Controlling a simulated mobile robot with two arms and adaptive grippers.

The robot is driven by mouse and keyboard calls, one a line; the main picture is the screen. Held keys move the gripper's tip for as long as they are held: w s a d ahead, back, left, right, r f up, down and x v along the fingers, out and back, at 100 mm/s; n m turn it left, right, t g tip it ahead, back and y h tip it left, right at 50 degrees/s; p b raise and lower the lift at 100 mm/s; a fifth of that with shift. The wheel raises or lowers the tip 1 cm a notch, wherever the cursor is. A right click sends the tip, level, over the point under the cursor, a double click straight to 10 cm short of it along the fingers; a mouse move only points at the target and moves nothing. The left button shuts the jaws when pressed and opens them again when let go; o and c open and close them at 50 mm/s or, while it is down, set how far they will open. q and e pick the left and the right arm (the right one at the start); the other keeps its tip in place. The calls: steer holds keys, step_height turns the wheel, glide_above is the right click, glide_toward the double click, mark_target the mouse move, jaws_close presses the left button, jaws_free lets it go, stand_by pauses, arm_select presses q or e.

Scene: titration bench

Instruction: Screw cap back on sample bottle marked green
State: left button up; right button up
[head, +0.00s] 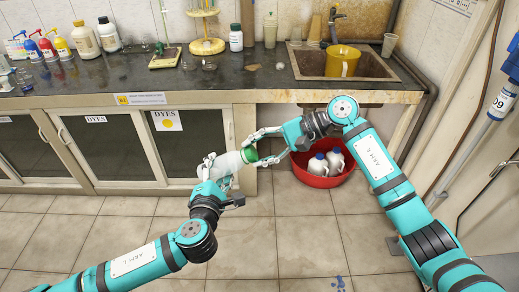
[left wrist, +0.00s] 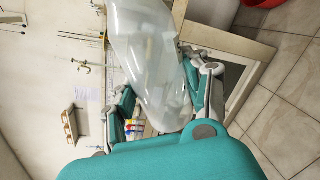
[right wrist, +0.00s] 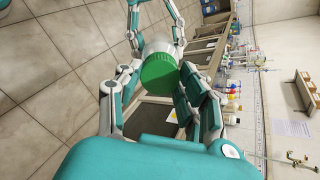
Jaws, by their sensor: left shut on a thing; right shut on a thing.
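A pale, translucent sample bottle (head: 223,165) lies tilted in the air in front of the bench, its green-capped end up and to the right. My left gripper (head: 214,171) is shut around the bottle's body; the bottle fills the middle of the left wrist view (left wrist: 150,65). The green cap (head: 249,154) is at the bottle's neck end and shows large in the right wrist view (right wrist: 159,71). My right gripper (head: 264,148) is shut on the cap from the right. Whether the cap's thread is engaged is hidden.
The dark bench top (head: 130,76) carries several wash bottles and jars at the left. A sink (head: 375,65) with a yellow jug (head: 342,62) is at the right. A red tub (head: 318,180) with white jugs stands on the floor below.

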steer(key=o, duration=1.2)
steer(key=shift+a, duration=0.1)
steer(key=c, duration=1.3)
steer(key=m, duration=0.3)
steer(key=shift+f+m, duration=0.1)
steer(key=shift+m, duration=0.2)
steer(key=m, duration=0.4)
steer(key=shift+m, duration=0.4)
steer(key=m, duration=0.4)
steer(key=shift+m, duration=0.3)
steer(key=m, duration=0.4)
